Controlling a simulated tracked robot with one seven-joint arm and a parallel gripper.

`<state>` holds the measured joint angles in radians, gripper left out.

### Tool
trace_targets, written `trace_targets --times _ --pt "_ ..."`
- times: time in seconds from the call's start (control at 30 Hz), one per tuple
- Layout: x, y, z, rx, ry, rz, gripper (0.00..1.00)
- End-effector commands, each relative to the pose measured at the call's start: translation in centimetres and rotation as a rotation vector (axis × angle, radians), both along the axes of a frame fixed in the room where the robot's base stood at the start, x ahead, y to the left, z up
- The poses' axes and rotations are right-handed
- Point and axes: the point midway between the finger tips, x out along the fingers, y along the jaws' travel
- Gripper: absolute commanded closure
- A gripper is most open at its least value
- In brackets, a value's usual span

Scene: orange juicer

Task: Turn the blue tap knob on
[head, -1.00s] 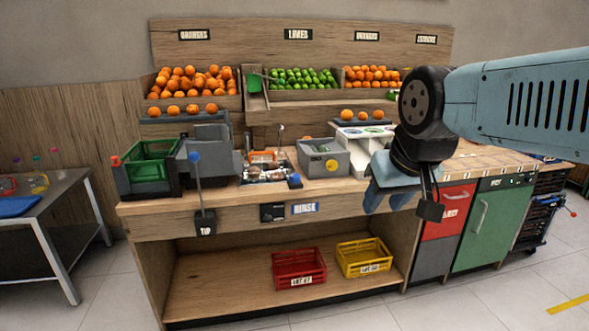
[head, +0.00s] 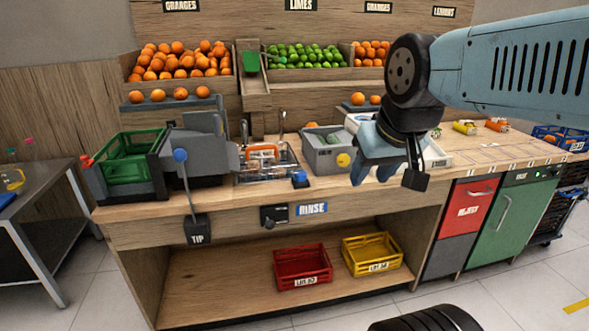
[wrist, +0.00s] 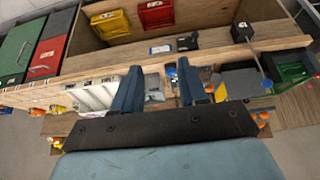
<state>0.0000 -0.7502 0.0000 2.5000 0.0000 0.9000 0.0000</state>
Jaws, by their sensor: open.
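The blue tap knob (head: 300,177) sits on a dark base near the counter's front edge, just above the RINSE label and in front of the sink. It shows small and partly hidden in the wrist view (wrist: 171,71), near the finger on the right. My gripper (head: 370,172) is open and empty, with light blue fingers. In the head view it is to the right of the knob, apart from it. In the wrist view the two fingers (wrist: 158,78) are spread above the counter.
The sink (head: 265,165) has metal taps and an orange item. A TIP lever with a blue ball (head: 180,155) rises at left. Red (head: 302,268) and yellow (head: 371,254) crates sit below.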

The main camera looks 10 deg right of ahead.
Motion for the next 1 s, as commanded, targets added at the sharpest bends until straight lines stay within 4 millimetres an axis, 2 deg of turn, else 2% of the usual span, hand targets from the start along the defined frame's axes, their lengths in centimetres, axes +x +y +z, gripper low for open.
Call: trace_targets --times 0.07,0.2,0.37,0.43,0.7,1.0 --pt "0.0 0.0 0.0 0.0 0.0 0.0 0.57" --pt "0.3 0.0 0.2 0.005 0.002 -0.004 0.45" --pt "2.5 0.0 0.8 0.035 0.021 -0.036 0.3" --pt "4.2 0.0 1.1 0.056 0.034 -0.063 0.23" --pt "12.5 -0.5 1.6 0.129 0.092 -0.205 0.23" --pt "22.1 -0.4 -0.2 0.16 0.143 -0.377 0.23"
